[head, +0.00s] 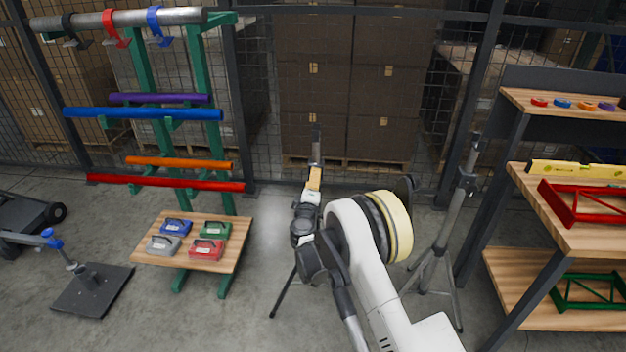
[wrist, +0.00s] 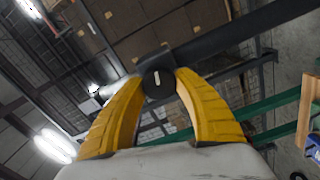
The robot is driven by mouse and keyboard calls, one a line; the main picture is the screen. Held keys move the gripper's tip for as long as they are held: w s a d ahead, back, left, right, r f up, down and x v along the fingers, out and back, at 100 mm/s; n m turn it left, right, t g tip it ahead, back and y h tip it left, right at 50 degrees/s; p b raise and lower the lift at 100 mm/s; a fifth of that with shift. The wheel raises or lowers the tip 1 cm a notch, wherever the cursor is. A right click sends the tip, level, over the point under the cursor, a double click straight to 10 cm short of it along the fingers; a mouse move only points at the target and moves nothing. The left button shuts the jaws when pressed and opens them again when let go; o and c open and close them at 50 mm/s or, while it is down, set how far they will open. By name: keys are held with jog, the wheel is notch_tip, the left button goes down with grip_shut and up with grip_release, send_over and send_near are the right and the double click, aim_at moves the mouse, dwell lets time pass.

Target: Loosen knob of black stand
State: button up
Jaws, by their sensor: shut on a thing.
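The black stand shows in the head view as a dark leg (head: 283,296) and an upright post (head: 316,146), mostly hidden behind my arm. In the wrist view its dark post (wrist: 235,32) runs diagonally across the picture. The round black knob (wrist: 158,86), with a white mark on its face, sits on that post. My gripper (wrist: 160,80) has its two yellow fingers on either side of the knob, shut on it. In the head view my gripper (head: 314,179) is at the post, and the knob cannot be made out there.
A grey tripod (head: 440,235) stands right of my arm, close to the wooden shelf unit (head: 570,238). At left, a green rack (head: 146,80) holds coloured tubes. A low wooden table (head: 190,262) carries several coloured boxes. Concrete floor is clear between table and stand.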

jog(key=n, duration=0.4)
jog(key=shift+n, duration=0.3)
jog(key=n, duration=0.4)
jog(key=shift+f+n, duration=0.15)
jog(key=shift+n, duration=0.15)
jog(key=n, duration=0.4)
jog(key=shift+d, duration=0.1)
jog(key=shift+f+n, duration=0.1)
jog(key=shift+n, duration=1.9)
jog(key=o, duration=1.2)
jog(key=shift+d, duration=0.1)
